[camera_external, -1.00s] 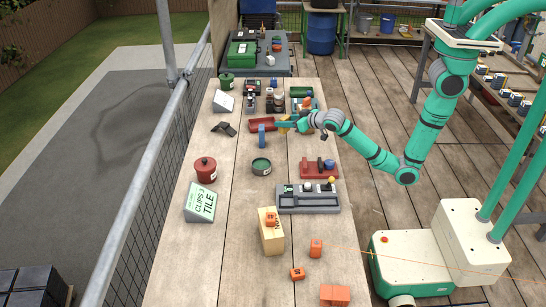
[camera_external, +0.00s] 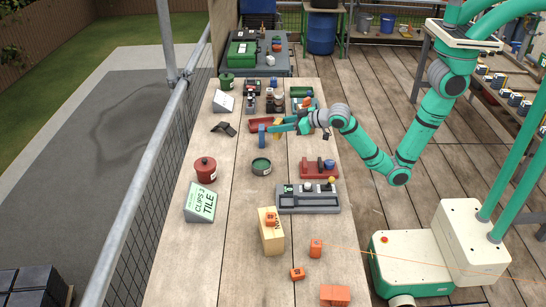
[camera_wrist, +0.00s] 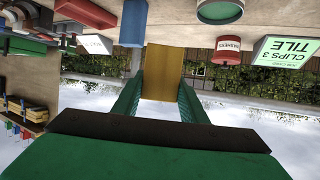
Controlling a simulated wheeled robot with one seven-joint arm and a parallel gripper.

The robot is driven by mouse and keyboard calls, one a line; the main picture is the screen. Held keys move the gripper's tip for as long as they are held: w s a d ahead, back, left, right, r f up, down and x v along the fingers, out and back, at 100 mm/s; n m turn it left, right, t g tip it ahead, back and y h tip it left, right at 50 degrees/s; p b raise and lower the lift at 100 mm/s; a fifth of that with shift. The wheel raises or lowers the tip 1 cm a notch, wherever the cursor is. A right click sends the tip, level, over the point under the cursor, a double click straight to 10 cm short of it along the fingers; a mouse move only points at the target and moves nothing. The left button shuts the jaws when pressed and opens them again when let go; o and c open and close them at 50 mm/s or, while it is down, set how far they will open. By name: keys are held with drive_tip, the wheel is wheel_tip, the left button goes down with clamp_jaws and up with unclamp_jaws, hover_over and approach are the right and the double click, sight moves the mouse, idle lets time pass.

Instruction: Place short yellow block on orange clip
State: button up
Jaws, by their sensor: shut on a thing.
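A yellow block (camera_wrist: 162,72) sits between the green fingers of my gripper (camera_wrist: 160,88) in the wrist view. My gripper is shut on it. In the external view my gripper (camera_external: 281,127) is over the far middle of the table, and the yellow block is small and partly hidden there. Several orange clip-like pieces are at the near end. One orange clip (camera_external: 270,218) is on top of an upright tan block (camera_external: 272,240). Others lie on the table (camera_external: 316,248), (camera_external: 297,273), (camera_external: 335,295), well away from my gripper.
A blue upright piece (camera_external: 262,136) stands close to my gripper. A green round tin (camera_external: 261,166), a red lidded pot (camera_external: 205,169), the "CLIPS 3 TILE" sign (camera_external: 201,203), a red tray (camera_external: 319,172) and a grey tray (camera_external: 308,202) stand nearer. The near left tabletop is clear.

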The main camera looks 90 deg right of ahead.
drive_tip(key=s+a+r+n+y, duration=0.2)
drive_tip(key=s+a+n+y, duration=0.15)
drive_tip(key=a, duration=1.25)
drive_tip(key=s+a+r+n+y, duration=0.15)
drive_tip(key=a+n+y, duration=0.3)
drive_tip(key=a, duration=1.05)
drive_tip(key=s+a+r+n+g+y, duration=0.25)
drive_tip(key=s+a+n+y, duration=0.4)
drive_tip(key=s+a, duration=1.4)
hover_over(335, 293)
drive_tip(key=shift+m+g, duration=0.25)
drive_tip(key=shift+m, duration=0.2)
drive_tip(key=f, duration=0.9)
drive_tip(key=shift+s+d, duration=0.35)
drive_tip(key=shift+d, duration=0.05)
drive_tip(key=shift+w+a+f, duration=0.3)
drive_tip(key=shift+a+f, duration=0.1)
drive_tip(key=shift+f, duration=1.7)
drive_tip(key=shift+f, duration=0.15)
